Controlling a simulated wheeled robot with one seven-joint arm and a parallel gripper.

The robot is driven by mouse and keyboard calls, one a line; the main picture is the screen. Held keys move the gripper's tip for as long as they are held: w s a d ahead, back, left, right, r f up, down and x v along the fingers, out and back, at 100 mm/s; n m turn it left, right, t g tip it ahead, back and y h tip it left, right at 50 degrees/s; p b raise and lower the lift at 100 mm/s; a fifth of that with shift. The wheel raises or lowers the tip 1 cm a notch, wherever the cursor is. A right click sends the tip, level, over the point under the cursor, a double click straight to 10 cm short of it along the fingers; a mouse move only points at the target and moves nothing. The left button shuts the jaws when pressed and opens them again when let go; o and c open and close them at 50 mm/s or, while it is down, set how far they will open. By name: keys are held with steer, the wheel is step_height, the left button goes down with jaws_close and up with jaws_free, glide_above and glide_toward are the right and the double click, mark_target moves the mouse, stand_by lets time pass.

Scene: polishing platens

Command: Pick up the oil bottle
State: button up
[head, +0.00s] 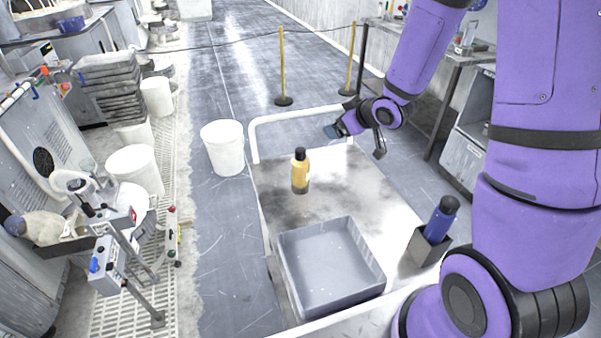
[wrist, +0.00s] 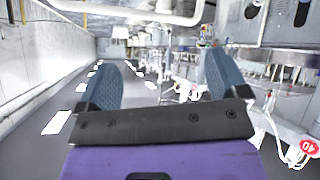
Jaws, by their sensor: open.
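A yellow oil bottle (head: 300,174) with a black cap stands upright on the metal top of a cart (head: 345,180). In the head view, my gripper (head: 357,143) is over the cart's far right end, to the right of the bottle and farther back. Its fingers are apart with nothing between them. The wrist view also shows my gripper (wrist: 160,78), with two blue pads spread wide. The bottle does not show in the wrist view, which looks along the room.
A grey tray (head: 333,292) sits on the cart's near part. A blue bottle (head: 441,218) stands in a grey holder (head: 427,248) at the cart's right edge. A white rail (head: 290,116) rises at the far end. A white bin (head: 224,150) stands left of the cart.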

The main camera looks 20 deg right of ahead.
mark_target(306, 161)
steer(key=a+f+y, duration=0.1)
steer(key=a+f, duration=0.1)
steer(key=f, duration=0.2)
steer(key=w+a+f+n+y, duration=0.1)
steer(key=a+f+y, duration=0.1)
steer(key=f, duration=0.3)
steer(key=w+a+f+y, duration=0.1)
steer(key=a+f+y, duration=0.1)
steer(key=f, duration=0.2)
steer(key=shift+w+a+f, duration=0.15)
steer(key=shift+a+f, duration=0.2)
steer(key=shift+a, duration=0.05)
steer(key=shift+x, duration=2.6)
steer(key=shift+w+d+f, duration=0.1)
steer(key=shift+d, duration=0.05)
steer(key=shift+c, duration=0.4)
steer(key=c, duration=1.2)
steer(key=shift+c, duration=0.2)
